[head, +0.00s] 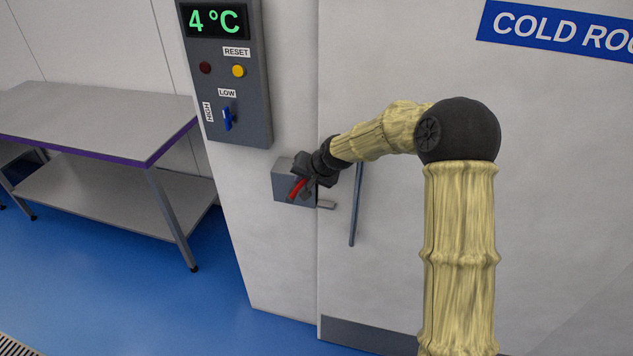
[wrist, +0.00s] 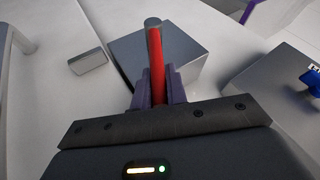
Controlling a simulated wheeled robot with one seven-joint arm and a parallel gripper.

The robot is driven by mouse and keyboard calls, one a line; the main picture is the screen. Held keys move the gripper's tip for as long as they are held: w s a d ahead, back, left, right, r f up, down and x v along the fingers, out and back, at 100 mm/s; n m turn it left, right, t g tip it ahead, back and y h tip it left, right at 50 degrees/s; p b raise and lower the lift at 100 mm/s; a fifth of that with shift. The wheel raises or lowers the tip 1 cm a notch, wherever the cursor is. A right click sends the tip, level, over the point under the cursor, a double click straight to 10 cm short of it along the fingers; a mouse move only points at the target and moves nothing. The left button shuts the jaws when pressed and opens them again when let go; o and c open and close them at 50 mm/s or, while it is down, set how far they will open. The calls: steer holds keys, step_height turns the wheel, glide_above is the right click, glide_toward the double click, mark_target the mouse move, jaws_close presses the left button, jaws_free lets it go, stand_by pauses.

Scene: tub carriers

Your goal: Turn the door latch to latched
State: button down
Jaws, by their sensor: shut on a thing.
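The door latch is a grey box (head: 283,182) on the wall beside the door edge, with a red handle (head: 296,187). In the wrist view the red handle (wrist: 156,57) stands out in front of the grey box (wrist: 196,55), between my two purple fingers. My gripper (head: 303,183) is shut on the red handle; it also shows in the wrist view (wrist: 159,88). A small grey keeper block (wrist: 88,61) sits apart from the box on the door; it also shows in the head view (head: 326,204). My wrist hides part of the latch in the head view.
A control panel (head: 229,120) with a blue switch (head: 227,118) is above and left of the latch. A vertical door handle (head: 356,205) is close to its right. A steel table (head: 95,110) stands at left. The blue floor (head: 120,270) is clear in front.

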steer(key=shift+d+f, duration=0.1)
steer(key=shift+d, duration=0.05)
stand_by(0.4)
steer(key=c, duration=1.4)
jaws_free()
steer(key=b+v, duration=0.3)
steer(key=v, duration=1.4)
steer(key=shift+s+d+b, duration=0.15)
steer(key=shift+d+b, duration=0.1)
steer(key=shift+b, duration=0.1)
steer(key=shift+c, duration=0.3)
